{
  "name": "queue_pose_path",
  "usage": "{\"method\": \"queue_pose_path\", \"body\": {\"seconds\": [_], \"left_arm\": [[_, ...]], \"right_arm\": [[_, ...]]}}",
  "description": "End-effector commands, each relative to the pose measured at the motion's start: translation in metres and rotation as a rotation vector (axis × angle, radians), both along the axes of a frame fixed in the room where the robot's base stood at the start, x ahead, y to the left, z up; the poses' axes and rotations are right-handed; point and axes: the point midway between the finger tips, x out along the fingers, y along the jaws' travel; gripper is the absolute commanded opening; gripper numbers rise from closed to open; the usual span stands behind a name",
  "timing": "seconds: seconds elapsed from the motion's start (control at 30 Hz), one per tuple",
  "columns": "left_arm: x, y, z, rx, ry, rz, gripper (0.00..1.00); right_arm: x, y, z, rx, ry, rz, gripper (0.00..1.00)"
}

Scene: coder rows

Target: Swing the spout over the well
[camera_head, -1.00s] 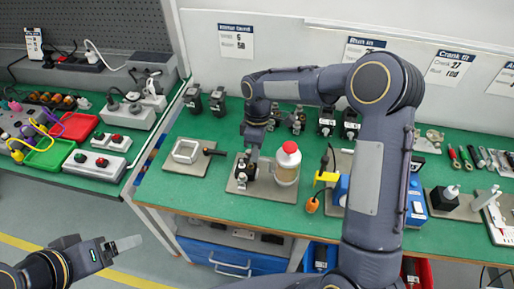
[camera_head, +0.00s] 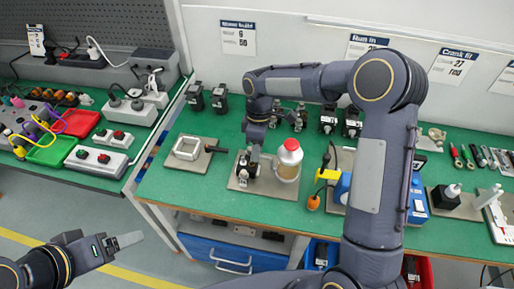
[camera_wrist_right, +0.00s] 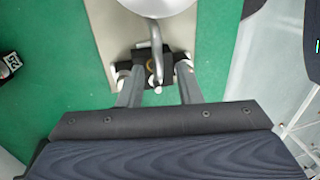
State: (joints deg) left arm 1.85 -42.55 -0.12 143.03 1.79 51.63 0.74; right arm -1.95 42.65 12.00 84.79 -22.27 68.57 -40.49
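My right gripper (camera_wrist_right: 160,78) is open, one finger on each side of the spout; contact is not clear.
A square frame on a plate (camera_head: 187,147) stands to the left. A yellow-and-blue device (camera_head: 328,176) and orange bulb-shaped thing (camera_head: 313,202) are close on the right. Black units (camera_head: 219,98) stand behind. Bare green bench lies in front of the beige plate.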

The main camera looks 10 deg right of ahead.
Motion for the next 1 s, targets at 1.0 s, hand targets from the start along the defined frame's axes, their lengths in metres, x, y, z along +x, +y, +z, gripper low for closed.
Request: {"method": "queue_pose_path", "body": {"seconds": [1.0], "left_arm": [[0.0, 0.0, -0.003, 0.0, 0.0, 0.0, 0.8]], "right_arm": [[0.014, -0.006, 0.075, 0.001, -0.001, 0.002, 0.32]]}}
